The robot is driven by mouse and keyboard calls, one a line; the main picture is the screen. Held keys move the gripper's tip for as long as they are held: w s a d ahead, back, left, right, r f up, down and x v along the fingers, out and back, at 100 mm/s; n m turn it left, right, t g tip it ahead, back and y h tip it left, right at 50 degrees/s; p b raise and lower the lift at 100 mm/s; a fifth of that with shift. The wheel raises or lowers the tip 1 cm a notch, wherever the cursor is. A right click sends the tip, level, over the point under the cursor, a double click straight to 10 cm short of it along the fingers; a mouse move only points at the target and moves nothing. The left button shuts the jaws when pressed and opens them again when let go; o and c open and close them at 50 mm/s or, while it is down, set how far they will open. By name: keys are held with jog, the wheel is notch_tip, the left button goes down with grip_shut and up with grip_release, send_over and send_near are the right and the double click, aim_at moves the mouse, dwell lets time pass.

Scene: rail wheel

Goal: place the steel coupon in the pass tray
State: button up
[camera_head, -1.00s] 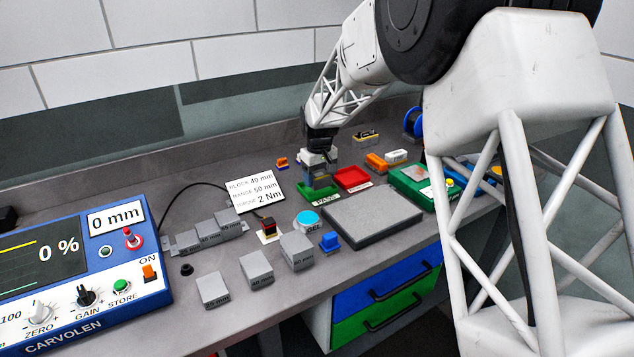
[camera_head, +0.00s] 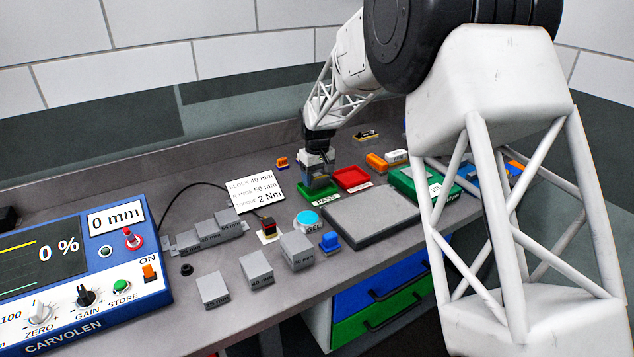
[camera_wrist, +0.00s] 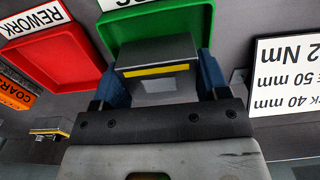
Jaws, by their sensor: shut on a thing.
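My gripper (camera_head: 318,181) is over the green pass tray (camera_head: 332,192) at the back of the bench. In the wrist view, its two blue fingers (camera_wrist: 157,88) are shut on the steel coupon (camera_wrist: 158,52), a grey block with a yellow stripe. The coupon overlaps the near part of the green tray (camera_wrist: 180,22) in that view. Whether it touches the tray floor cannot be told. In the head view, the coupon is largely hidden between the fingers.
The red rework tray (camera_head: 352,178) stands right beside the green one. A white sign (camera_head: 254,190) is to the left. Grey blocks (camera_head: 257,268), a blue-topped gel pot (camera_head: 308,221) and a grey plate (camera_head: 372,215) lie nearer the front. A green case (camera_head: 405,182) is at right.

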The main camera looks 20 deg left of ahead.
aim_at(318, 175)
jog(key=shift+f, duration=0.95)
jog(key=shift+f, duration=0.1)
jog(key=o, duration=1.3)
jog(key=shift+f, duration=0.1)
notch_tip(318, 175, up, 12)
jog(key=shift+r, duration=0.15)
jog(key=shift+d, duration=0.1)
